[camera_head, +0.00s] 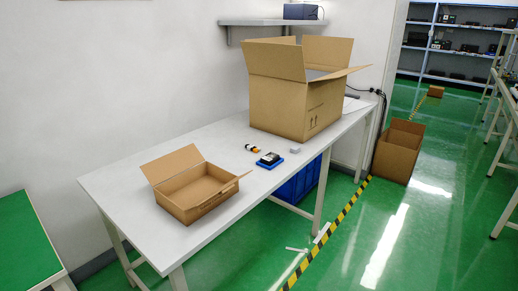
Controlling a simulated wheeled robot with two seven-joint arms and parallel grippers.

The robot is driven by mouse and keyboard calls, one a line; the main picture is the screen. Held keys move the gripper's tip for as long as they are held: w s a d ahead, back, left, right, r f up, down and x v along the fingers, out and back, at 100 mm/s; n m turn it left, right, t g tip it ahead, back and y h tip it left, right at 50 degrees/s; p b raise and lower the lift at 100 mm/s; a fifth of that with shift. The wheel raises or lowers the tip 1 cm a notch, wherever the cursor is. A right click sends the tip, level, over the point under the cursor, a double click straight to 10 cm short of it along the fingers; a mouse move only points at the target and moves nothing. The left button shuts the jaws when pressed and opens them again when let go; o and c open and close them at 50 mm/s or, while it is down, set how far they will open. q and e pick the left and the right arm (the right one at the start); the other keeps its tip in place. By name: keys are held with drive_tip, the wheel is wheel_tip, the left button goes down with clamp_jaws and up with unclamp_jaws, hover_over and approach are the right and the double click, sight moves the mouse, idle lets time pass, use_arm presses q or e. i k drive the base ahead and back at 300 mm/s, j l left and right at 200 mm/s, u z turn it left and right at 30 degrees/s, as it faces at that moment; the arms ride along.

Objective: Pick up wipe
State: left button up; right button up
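No thing in view is clearly a wipe at this size. On the white table (225,139) lies a small flat blue item (265,165) with a black object (270,158) on top of it. A small pale block (294,150) lies to its right, near the large box. A small orange, black and white item (252,148) lies behind and to the left of the blue one. Neither of my grippers shows in the head view.
A low open cardboard box (197,195) stands on the table's near left part, and a large open carton (285,105) at its far end. A blue crate (298,185) is under the table. Another open carton (398,150) stands on the green floor, right of the striped tape.

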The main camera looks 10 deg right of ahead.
sight(295, 150)
drive_tip(key=i+l+u, duration=0.35)
drive_tip(key=u, duration=0.15)
drive_tip(key=i+l+u, duration=0.25)
drive_tip(key=l+u, duration=0.2)
drive_tip(key=i+l+u, duration=0.1)
drive_tip(key=l, duration=0.4)
drive_tip(key=i+l, duration=0.2)
drive_tip(key=l, duration=0.3)
drive_tip(key=i+l+u, duration=0.15)
drive_tip(key=l, duration=0.35)
drive_tip(key=i+l, duration=0.1)
drive_tip(key=l, duration=0.45)
drive_tip(key=i+l+u, duration=0.15)
drive_tip(key=l, duration=0.9)
drive_tip(key=i+l, duration=0.1)
drive_tip(key=l, duration=0.25)
drive_tip(key=i+l, duration=0.1)
drive_tip(key=l, duration=0.3)
drive_tip(key=i+l, duration=0.1)
drive_tip(key=l, duration=0.25)
drive_tip(key=u, duration=0.05)
